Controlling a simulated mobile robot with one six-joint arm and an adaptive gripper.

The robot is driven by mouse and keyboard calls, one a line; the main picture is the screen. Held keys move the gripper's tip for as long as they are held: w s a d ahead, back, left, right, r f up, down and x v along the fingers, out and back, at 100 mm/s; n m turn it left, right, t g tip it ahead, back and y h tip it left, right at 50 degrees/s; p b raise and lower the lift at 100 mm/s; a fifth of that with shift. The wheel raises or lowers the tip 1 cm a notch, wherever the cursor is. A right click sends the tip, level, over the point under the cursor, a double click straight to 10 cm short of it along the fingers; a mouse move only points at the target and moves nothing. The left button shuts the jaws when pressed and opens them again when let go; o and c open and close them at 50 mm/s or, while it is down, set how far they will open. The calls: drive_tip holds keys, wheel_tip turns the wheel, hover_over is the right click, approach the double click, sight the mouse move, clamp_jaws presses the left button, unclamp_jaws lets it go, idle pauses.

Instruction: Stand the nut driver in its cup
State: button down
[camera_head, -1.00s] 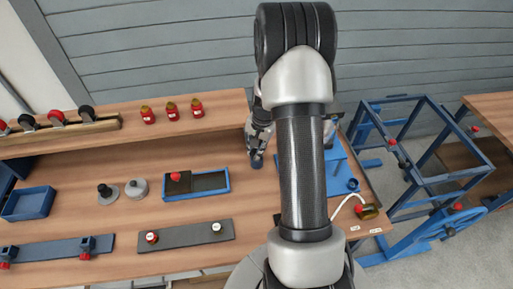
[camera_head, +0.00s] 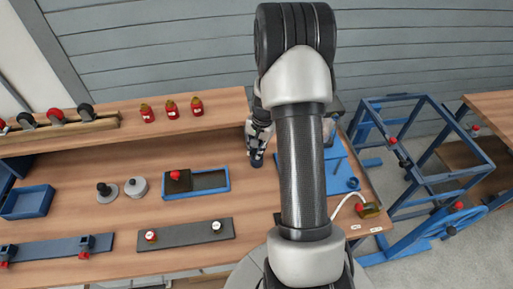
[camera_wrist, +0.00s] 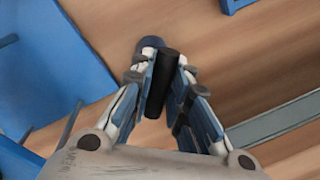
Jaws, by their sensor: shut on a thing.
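The nut driver shows in the wrist view as a black cylindrical handle (camera_wrist: 168,70) between the two fingers of my gripper (camera_wrist: 166,66). The gripper is shut on it. A dark blue round cup (camera_wrist: 150,43) lies just beyond the fingertips, at the driver's far end. In the head view my gripper (camera_head: 258,143) is over the bench, right above the small dark blue cup (camera_head: 257,160). The driver's lower end is hidden, so I cannot tell whether it is inside the cup.
A blue tray (camera_head: 212,190) with a dark block in it lies left of the cup. A blue fixture (camera_head: 340,165) stands to the right, partly behind my arm. Red-and-brass pieces (camera_head: 171,110) stand on the back shelf. Bare bench lies in front of the cup.

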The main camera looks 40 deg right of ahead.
drive_tip(key=c, duration=1.4)
unclamp_jaws()
drive_tip(key=shift+c, duration=0.2)
drive_tip(key=o, duration=0.4)
drive_tip(key=shift+r+p, duration=2.65)
drive_tip(key=shift+r, duration=0.9)
